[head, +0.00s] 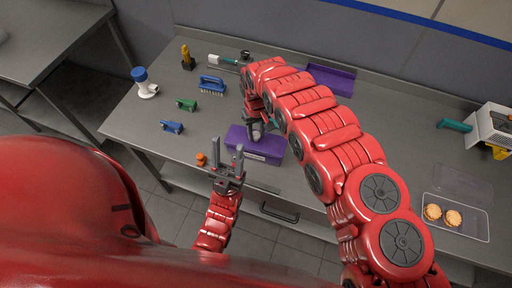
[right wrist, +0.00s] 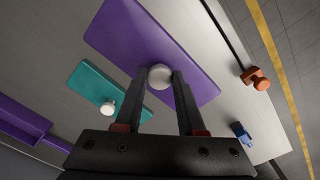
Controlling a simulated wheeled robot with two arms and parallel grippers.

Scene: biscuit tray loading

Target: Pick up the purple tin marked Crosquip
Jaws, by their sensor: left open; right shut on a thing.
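A purple tin (head: 262,148) with a small white label on its front stands near the front edge of the steel table; the label's writing is too small to read. In the right wrist view its flat purple lid (right wrist: 130,45) has a round pale knob (right wrist: 160,76). My right gripper (right wrist: 168,78) is above the tin with its fingers shut on this knob. In the head view the right gripper (head: 256,128) is partly hidden by its own arm. My left gripper (head: 229,160) is open and empty, just left of the tin at the table's front edge.
A teal lid with a white knob (right wrist: 107,107) lies beside the tin. An orange item (head: 201,159), blue (head: 172,127) and green (head: 186,104) items and a blue-handled brush (head: 212,84) stand left. A purple tray (head: 332,79) is behind; a clear biscuit tray (head: 472,229) is right.

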